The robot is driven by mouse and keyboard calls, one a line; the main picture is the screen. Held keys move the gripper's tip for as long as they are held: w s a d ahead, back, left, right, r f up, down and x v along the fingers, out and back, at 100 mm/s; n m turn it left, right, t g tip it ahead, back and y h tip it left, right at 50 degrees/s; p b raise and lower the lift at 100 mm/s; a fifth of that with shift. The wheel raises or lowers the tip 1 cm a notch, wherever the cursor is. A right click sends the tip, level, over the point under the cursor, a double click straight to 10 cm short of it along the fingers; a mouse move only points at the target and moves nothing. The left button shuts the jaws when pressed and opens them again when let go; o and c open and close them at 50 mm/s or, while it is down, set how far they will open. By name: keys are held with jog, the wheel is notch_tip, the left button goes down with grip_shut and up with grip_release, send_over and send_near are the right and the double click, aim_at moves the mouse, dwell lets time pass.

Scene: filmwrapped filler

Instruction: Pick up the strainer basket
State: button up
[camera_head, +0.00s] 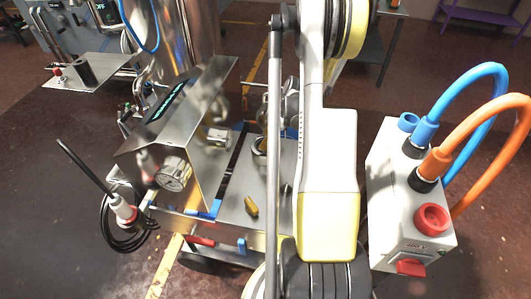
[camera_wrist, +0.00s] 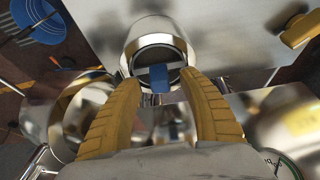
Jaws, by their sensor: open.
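My gripper (camera_wrist: 160,82) shows in the wrist view as two ribbed yellow-brown fingers, spread apart with nothing clasped between them. Just beyond the fingertips is a shiny round metal piece (camera_wrist: 137,33) with a dark opening and a blue part at its lower edge; it may be the strainer basket, but I cannot tell for sure. I cannot tell whether the fingers touch it. In the head view, my arm hides the gripper and most of this spot.
A small brass-coloured piece (camera_head: 251,206) lies on the metal deck (camera_head: 232,190). A grey box (camera_head: 392,190) with blue and orange cables stands at right. A black cable coil (camera_head: 112,228) hangs at left.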

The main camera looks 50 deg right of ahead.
grip_shut()
dwell(0.3)
